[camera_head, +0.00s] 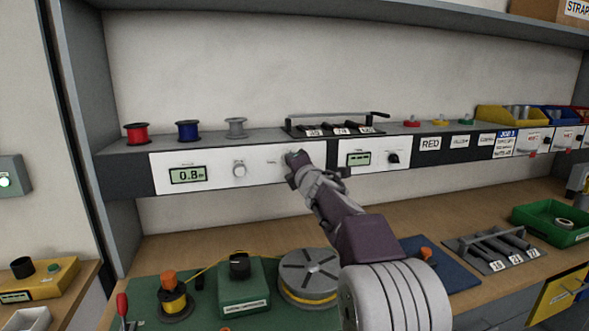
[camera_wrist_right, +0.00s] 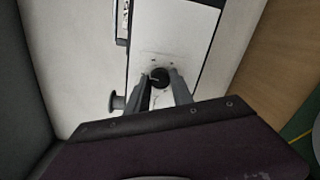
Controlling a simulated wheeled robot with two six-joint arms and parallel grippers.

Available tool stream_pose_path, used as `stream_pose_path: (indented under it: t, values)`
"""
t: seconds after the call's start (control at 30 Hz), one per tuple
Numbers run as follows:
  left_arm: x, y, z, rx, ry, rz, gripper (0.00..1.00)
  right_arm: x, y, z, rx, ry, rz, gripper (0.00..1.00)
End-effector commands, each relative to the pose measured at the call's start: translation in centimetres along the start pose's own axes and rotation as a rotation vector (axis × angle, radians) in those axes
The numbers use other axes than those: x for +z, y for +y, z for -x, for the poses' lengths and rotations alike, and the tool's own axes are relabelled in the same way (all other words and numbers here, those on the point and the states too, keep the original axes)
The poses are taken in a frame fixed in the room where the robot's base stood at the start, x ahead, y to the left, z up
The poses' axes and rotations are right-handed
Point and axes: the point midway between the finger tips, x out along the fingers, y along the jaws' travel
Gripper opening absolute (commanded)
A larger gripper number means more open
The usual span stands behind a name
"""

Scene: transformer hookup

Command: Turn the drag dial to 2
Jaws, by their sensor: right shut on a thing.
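A small black dial (camera_wrist_right: 160,77) on the white panel sits between the fingers of my right gripper (camera_wrist_right: 160,88) in the right wrist view. The fingers are closed on its sides. A pale mark shows on the dial, but its setting is too small to read. In the head view my right gripper (camera_head: 294,160) reaches the right part of the white panel (camera_head: 215,160) and hides the dial. That panel also has a display (camera_head: 187,175) reading 0.8 and a pale round knob (camera_head: 239,169). My left gripper is not in view.
To the right, another panel has a display (camera_head: 358,159) and a black knob (camera_head: 393,158). Red (camera_head: 136,133), blue (camera_head: 187,130) and grey (camera_head: 235,128) spools and a rod rack (camera_head: 335,127) stand on the ledge above. The bench below holds a reel (camera_head: 308,275) and green box (camera_head: 245,287).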

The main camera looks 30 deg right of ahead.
Motion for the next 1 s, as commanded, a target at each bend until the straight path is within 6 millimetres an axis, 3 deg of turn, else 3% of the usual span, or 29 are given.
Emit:
stream_pose_path:
  t: [0.4, 0.93, 0.97, 1.0]
  values:
    - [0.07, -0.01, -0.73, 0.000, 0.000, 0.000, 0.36, -0.13, -0.09, -0.02, -0.002, -0.008, 0.159, 0.00]
    - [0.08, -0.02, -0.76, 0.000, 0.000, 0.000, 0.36, -0.13, -0.11, -0.03, -0.003, -0.009, 0.176, 0.00]
    - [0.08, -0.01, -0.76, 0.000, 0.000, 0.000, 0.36, -0.13, -0.11, -0.03, -0.003, -0.009, 0.176, 0.36]
    - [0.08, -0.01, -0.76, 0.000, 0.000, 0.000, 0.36, -0.13, -0.11, -0.03, -0.003, -0.009, 0.176, 0.47]
